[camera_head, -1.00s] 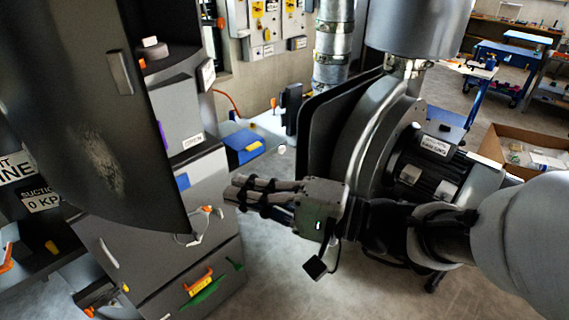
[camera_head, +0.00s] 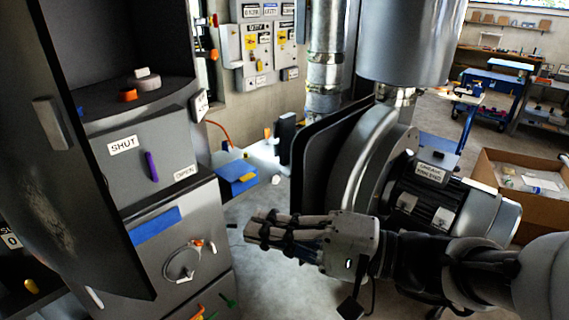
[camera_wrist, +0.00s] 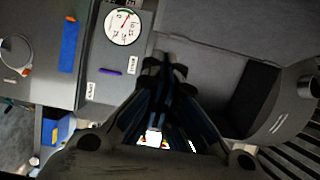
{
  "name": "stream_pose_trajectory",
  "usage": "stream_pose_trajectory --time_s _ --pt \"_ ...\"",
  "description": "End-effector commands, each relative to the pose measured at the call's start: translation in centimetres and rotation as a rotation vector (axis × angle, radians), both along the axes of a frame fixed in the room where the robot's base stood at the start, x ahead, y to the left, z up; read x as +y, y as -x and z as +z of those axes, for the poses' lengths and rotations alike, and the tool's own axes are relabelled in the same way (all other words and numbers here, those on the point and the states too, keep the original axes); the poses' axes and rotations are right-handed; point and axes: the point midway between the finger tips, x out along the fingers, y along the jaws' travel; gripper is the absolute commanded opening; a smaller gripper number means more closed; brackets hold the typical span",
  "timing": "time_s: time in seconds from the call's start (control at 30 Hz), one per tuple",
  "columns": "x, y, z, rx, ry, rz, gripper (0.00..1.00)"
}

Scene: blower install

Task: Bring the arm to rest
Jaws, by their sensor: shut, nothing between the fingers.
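My gripper (camera_head: 262,229) is at the lower middle of the head view, pointing left, with its fingers together and nothing held. It hangs in the open space between the grey cabinet (camera_head: 205,233) on the left and the blower (camera_head: 345,165) on the right. In the head view it overlaps the lower part of the blower; I cannot tell how far apart they are. In the wrist view my gripper (camera_wrist: 163,65) shows closed fingers at the centre, with a round dial gauge (camera_wrist: 122,27) beyond them.
The cabinet has a purple handle (camera_head: 151,166) between SHUT and OPEN labels. A large dark open door (camera_head: 75,190) stands at the left. A cardboard box (camera_head: 535,205) is at the right. A blue workbench (camera_head: 500,80) is at the back right. Bare floor shows below my gripper.

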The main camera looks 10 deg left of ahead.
Motion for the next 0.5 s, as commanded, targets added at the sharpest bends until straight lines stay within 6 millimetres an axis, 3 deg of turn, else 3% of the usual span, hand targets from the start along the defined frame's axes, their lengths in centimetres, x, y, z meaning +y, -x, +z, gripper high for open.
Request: stream_pose_trajectory --time_s 0.2,0.37,0.5 --pt "-2.8 2.4 0.0 0.000 0.001 -0.004 0.00" --pt "-3.3 3.5 -0.3 0.004 0.016 0.007 0.00" --pt "-2.6 6.5 -3.7 0.046 0.165 0.087 0.00"
